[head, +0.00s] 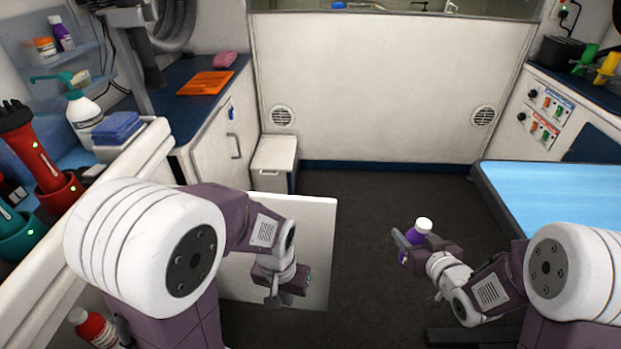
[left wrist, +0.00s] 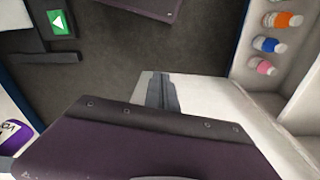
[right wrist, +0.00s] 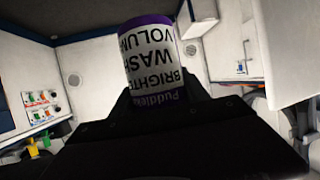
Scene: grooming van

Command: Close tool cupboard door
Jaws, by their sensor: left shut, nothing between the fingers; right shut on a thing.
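The tool cupboard door (head: 318,235) is a white panel standing open, swung out over the dark floor at left centre in the head view. My left gripper (head: 273,300) is shut and empty, and in the head view it overlaps the door's lower part. In the left wrist view its fingers (left wrist: 161,92) lie close to the white door edge (left wrist: 200,92); I cannot tell if they touch. The bottle's label fills the middle of the right wrist view (right wrist: 153,60).
Small bottles (left wrist: 268,44) stand on shelves in the open cupboard. A white step bin (head: 273,165) stands behind the door. A blue-topped table (head: 555,190) is at the right. A red bottle (head: 93,327) is at lower left. The floor (head: 370,260) in the middle is clear.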

